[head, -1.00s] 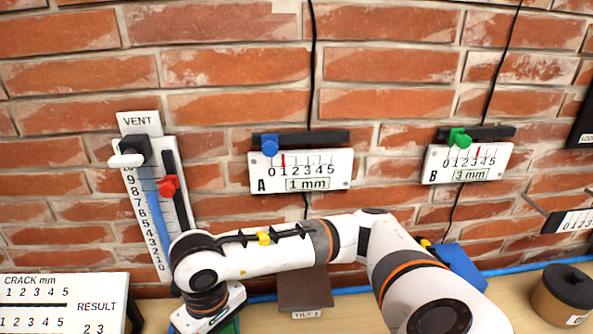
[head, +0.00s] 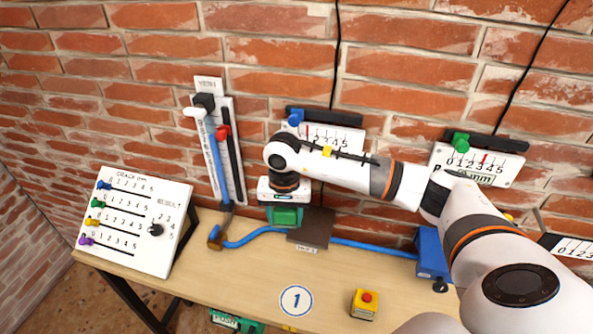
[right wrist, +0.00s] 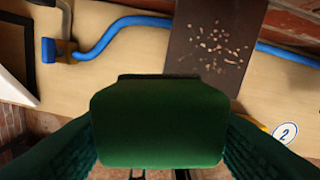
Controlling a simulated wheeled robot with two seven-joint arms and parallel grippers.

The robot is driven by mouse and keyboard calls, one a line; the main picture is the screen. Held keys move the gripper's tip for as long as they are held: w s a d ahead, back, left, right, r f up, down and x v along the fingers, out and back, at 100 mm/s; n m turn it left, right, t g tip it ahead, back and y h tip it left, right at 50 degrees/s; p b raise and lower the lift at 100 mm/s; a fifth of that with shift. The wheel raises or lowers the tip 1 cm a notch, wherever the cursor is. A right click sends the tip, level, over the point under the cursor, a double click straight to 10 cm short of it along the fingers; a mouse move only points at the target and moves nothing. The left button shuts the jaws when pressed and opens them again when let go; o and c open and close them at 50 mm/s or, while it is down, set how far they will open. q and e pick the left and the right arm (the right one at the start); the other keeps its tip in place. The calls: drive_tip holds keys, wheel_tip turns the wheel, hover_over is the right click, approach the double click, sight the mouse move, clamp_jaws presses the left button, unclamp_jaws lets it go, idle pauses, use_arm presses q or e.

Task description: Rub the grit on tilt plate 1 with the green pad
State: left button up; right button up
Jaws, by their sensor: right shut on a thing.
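Tilt plate 1 (head: 318,221) is a dark brown plate at the back of the bench, with a small label on its front edge. In the right wrist view the plate (right wrist: 181,55) carries scattered pale grit (right wrist: 218,48). My right gripper (head: 285,206) is shut on the green pad (head: 287,217), just left of the plate in the head view. The pad (right wrist: 160,122) fills the lower middle of the right wrist view, its upper edge overlapping the plate's lower end. I cannot tell the pad's height above the plate. My left gripper is out of view.
A blue hose (head: 360,244) runs along the bench behind the plate. A yellow box with a red button (head: 366,303) stands front right, a blue box (head: 430,252) further right. The CRACK board (head: 135,220) stands left. The bench (head: 250,276) before the plate is mostly clear.

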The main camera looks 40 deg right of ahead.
drive_tip(key=d, duration=0.1)
drive_tip(key=w+d+m, duration=0.1)
drive_tip(key=w+d+m+p, duration=0.1)
drive_tip(key=d, duration=0.1)
drive_tip(key=shift+d, duration=0.1)
use_arm(q)
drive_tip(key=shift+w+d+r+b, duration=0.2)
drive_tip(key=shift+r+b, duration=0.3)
drive_tip(key=shift+b, duration=0.4)
use_arm(e)
drive_tip(key=shift+w+f, duration=0.1)
drive_tip(key=shift+f, duration=2)
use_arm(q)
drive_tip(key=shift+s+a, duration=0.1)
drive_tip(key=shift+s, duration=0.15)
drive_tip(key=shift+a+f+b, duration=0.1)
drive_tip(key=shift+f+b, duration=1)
use_arm(e)
drive_tip(key=shift+f, duration=1)
